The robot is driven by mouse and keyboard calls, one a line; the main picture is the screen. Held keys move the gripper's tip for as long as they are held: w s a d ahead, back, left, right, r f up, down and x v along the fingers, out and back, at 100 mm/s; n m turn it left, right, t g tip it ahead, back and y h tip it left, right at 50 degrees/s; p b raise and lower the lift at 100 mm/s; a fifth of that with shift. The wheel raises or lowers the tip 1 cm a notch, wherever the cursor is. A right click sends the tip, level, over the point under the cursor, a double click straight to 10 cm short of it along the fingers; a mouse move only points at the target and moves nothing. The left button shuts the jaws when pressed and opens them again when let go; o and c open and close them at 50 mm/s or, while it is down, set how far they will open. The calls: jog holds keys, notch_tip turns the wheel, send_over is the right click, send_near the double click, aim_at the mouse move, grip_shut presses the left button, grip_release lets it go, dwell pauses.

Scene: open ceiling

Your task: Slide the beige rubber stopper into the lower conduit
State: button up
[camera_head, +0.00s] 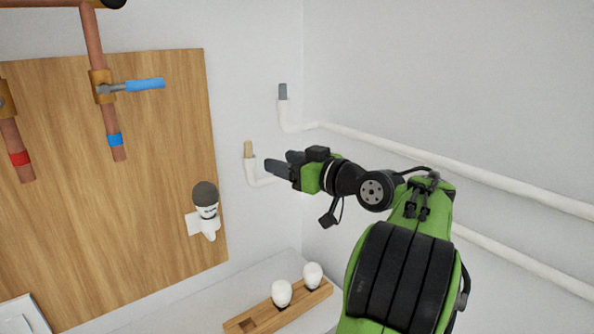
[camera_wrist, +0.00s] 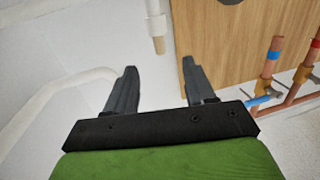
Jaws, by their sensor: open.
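The beige rubber stopper (camera_head: 248,148) stands upright in the mouth of the lower conduit (camera_head: 251,172), a white pipe whose end bends upward. Part of the stopper shows above the rim; how deep it sits is hidden. My gripper (camera_head: 279,161) is open and empty, just right of the stopper and apart from it. In the wrist view the stopper (camera_wrist: 159,45) shows beyond and between the fingertips of my gripper (camera_wrist: 158,66), at the end of the white conduit (camera_wrist: 154,15). The upper conduit (camera_head: 283,113) holds a grey stopper (camera_head: 283,91).
A wooden panel (camera_head: 150,190) with copper pipes and a blue-handled valve (camera_head: 145,84) is at left. A dark-capped white fitting (camera_head: 205,195) is on its edge. A wooden rack (camera_head: 265,317) with two white bulbs stands below. Long white pipes run along the right wall.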

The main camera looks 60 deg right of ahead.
jog(key=s, duration=0.3)
jog(key=shift+s+a, duration=0.25)
dwell(0.4)
jog(key=w+a+f+n+g+y, duration=0.1)
jog(key=w+a+f+g, duration=0.3)
jog(key=a, duration=0.6)
jog(key=w+a+f+g+y, duration=0.2)
jog(key=w+a+f, duration=0.3)
jog(key=a, duration=0.5)
jog(key=s+a+f+g, duration=0.2)
jog(key=s+a+f, duration=0.1)
jog(key=s+a, duration=0.3)
jog(key=s+a+f+g, duration=0.2)
jog(key=s+a+f, duration=0.2)
jog(key=a, duration=0.3)
jog(key=s+a+f+g, duration=0.1)
jog(key=s+f, duration=0.3)
jog(key=s, duration=0.4)
jog(key=shift+f+g+h, duration=0.15)
jog(key=shift+g+h, duration=0.15)
jog(key=shift+h, duration=0.1)
